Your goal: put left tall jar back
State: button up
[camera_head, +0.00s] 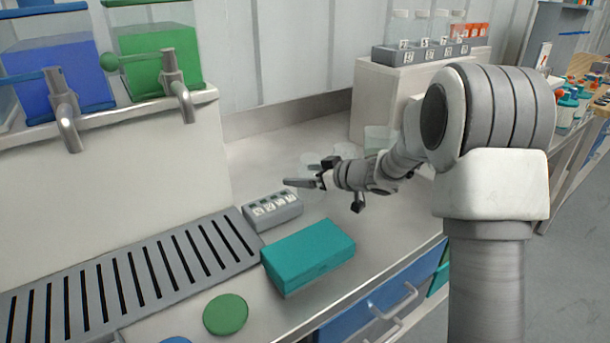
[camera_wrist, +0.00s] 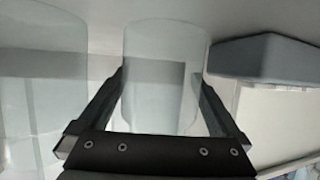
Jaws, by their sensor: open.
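My gripper (camera_head: 301,176) is open and reaches left, low over the counter. In the wrist view a clear, empty-looking tall jar (camera_wrist: 160,85) stands between the two spread fingers, with no clear contact. Another clear jar (camera_wrist: 42,95) is to its left, outside the fingers. In the head view faint clear vessels (camera_head: 343,153) stand on the counter behind my gripper, partly hidden by it; I cannot tell there which one is between the fingers. A grey labelled rack (camera_head: 420,53) on a white cabinet holds several upright clear tall jars (camera_head: 399,26).
A small grey labelled block (camera_head: 268,212) and a teal box (camera_head: 310,253) lie near my gripper. A slotted drain grate (camera_head: 140,275) and a green disc (camera_head: 225,314) are left. Blue (camera_head: 65,75) and green (camera_head: 157,57) tanks with taps stand above. The counter's front edge runs below the box.

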jog(key=p+v, duration=0.3)
jog(key=v, duration=0.9)
jog(key=shift+r, duration=0.1)
jog(key=d+r+m+t+h, duration=0.35)
jog(key=d+r+h, duration=0.25)
jog(key=r, duration=0.2)
jog(key=s+d+r+m+h, duration=0.4)
jog(key=s+d+h, duration=0.1)
jog(key=s, duration=0.3)
jog(key=s+a+f+g, duration=0.1)
jog(key=s+a+g, duration=0.1)
jog(key=s, duration=0.5)
jog(key=s+a+f+m+g, duration=0.1)
jog(key=s+f+g, duration=0.1)
jog(key=s, duration=0.6)
jog(key=s+a+f+m+g+y, duration=0.1)
jog(key=s+a+f+g, duration=0.1)
jog(key=s, duration=0.6)
jog(key=shift+a+g, duration=0.4)
jog(key=shift+g, duration=0.15)
jog(key=shift+s, duration=0.1)
